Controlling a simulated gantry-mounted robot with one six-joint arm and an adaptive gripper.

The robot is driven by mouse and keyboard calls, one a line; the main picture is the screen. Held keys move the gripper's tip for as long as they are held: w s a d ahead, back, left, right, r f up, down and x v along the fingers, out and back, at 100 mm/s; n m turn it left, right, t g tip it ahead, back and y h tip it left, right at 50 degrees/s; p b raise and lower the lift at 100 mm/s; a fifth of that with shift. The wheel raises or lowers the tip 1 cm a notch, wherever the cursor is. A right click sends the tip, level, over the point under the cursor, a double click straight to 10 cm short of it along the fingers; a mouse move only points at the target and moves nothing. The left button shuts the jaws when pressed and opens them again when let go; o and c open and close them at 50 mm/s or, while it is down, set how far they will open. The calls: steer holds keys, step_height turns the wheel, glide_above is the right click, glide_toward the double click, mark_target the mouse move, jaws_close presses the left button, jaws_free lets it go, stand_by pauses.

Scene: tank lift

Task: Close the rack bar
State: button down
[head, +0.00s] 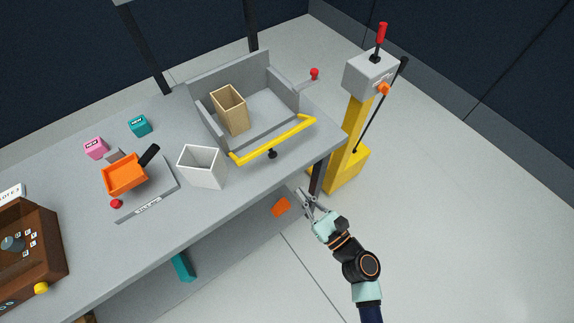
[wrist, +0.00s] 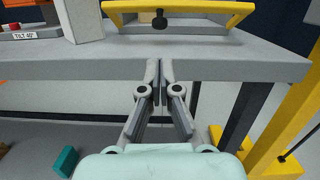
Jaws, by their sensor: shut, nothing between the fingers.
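The grey rack (head: 228,72) stands on the right part of the table, with a raised back and side walls. The yellow rack bar (head: 295,131) runs along its open front edge, with a black knob (head: 272,154) at its middle. In the wrist view the bar (wrist: 205,7) and knob (wrist: 159,20) show at the top, above the table edge. I cannot tell how far the bar is swung. My gripper (head: 303,193) is shut and empty, in front of and below the table's front edge, apart from the bar. In the wrist view my fingertips (wrist: 160,64) overlap the table edge.
A tan open box (head: 230,110) stands inside the rack. A white open bin (head: 202,167) stands left of the bar. A yellow post with a grey control box (head: 368,73) stands to the right. An orange tray (head: 124,174) and wooden box (head: 36,243) lie further left.

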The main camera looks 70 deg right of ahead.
mark_target(281, 169)
steer(key=x, duration=1)
steer(key=shift+d, duration=0.1)
steer(key=shift+r, duration=0.1)
